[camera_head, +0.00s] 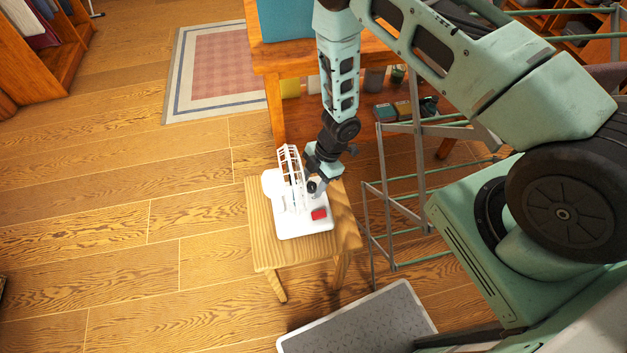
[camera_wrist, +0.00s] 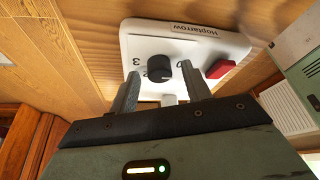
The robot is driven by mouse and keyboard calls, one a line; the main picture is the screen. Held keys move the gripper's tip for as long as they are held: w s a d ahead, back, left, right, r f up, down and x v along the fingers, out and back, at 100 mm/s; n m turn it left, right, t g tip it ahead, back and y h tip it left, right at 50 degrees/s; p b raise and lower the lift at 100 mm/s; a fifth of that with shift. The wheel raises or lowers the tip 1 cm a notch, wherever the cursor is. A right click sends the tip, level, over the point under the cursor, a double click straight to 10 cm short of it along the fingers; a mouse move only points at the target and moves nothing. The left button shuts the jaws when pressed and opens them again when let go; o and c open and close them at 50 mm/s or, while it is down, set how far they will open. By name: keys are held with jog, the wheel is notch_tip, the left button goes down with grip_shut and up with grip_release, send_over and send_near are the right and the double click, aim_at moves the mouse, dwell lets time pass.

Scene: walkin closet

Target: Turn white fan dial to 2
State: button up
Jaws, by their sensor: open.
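The white fan (camera_head: 301,214) stands on a small wooden stool (camera_head: 262,234). In the wrist view its white base (camera_wrist: 140,40) carries a black round dial (camera_wrist: 160,68), a red button (camera_wrist: 220,68) and the printed name "Hoptarrow". A "3" shows left of the dial; other marks near it are partly hidden by the dial and a finger. My gripper (camera_wrist: 163,90) is open, its two fingers to either side of the dial, and I cannot tell if they touch it. In the head view my gripper (camera_head: 314,184) is over the fan base, beside the white cage.
A wooden table (camera_head: 290,62) with a shelf stands behind the stool. A metal rack (camera_head: 385,190) is close to the stool's right. A grey mat-like panel (camera_head: 360,320) is in front. Floor to the left is clear, with a rug (camera_head: 215,75) farther back.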

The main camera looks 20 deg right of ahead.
jog(key=c, duration=1)
jog(key=shift+m, duration=0.3)
jog(key=m+t+b, duration=0.1)
jog(key=m+b, duration=0.2)
jog(key=m, duration=0.1)
jog(key=shift+s+f+t, duration=0.1)
jog(key=shift+t, duration=0.3)
jog(key=shift+s+m+t+h+b, duration=0.15)
jog(key=shift+m+t+b, duration=0.3)
jog(key=shift+m, duration=0.7)
jog(key=shift+w+m+t+h+b, duration=0.1)
jog(key=shift+m+t+h+b, duration=0.3)
jog(key=shift+m, duration=0.75)
jog(key=shift+a, duration=0.1)
jog(key=o, duration=1)
